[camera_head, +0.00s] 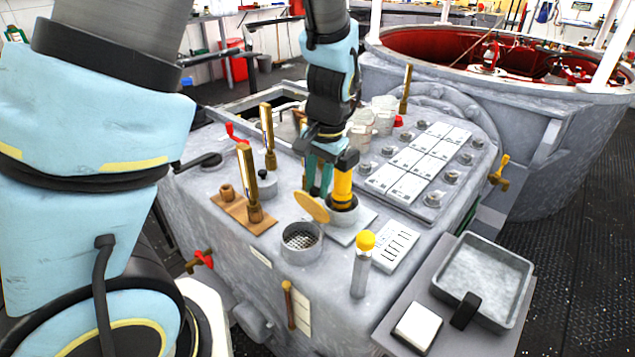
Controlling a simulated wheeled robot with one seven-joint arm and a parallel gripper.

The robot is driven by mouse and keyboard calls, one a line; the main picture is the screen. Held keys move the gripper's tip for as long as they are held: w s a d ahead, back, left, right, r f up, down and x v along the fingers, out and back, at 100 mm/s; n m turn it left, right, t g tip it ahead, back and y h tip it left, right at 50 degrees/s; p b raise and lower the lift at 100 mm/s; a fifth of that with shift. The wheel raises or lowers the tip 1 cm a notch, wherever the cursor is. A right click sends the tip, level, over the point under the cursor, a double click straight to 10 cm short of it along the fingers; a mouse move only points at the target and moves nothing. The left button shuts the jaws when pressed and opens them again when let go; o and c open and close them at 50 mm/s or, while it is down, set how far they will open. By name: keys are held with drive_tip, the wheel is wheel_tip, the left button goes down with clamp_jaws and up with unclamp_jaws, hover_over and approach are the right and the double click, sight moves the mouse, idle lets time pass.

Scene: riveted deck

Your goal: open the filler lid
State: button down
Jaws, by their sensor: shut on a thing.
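The filler lid (312,207) is a round tan disc. It is tilted up at the back right of the round grey filler neck (301,240), whose mesh strainer shows inside. The mouth of the neck is uncovered. My gripper (317,188) comes down from above with its teal fingers closed at the upper edge of the lid. The exact contact and the lid's hinge are hidden or too small to see clearly.
A yellow cylinder (343,182) stands in a grey socket close right of my gripper. A yellow-capped bottle (363,262) stands at the front right. A grey tray (483,278) sits beyond it.

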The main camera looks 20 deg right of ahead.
drive_tip(key=d+p, duration=0.1)
drive_tip(key=w+d+y+p, duration=0.1)
drive_tip(key=shift+w+d+f+g+p, duration=0.1)
drive_tip(key=shift+w+d+g+p, duration=0.1)
drive_tip(key=shift+d+g+p, duration=0.1)
drive_tip(key=c, duration=0.7)
unclamp_jaws()
drive_tip(key=shift+o, duration=0.2)
drive_tip(key=shift+a, duration=0.1)
wheel_tip(320, 180, up, 11)
drive_tip(key=d+b, duration=0.1)
drive_tip(key=d, duration=0.1)
drive_tip(key=shift+s+f+b, duration=0.2)
drive_tip(key=shift+s+b, duration=0.1)
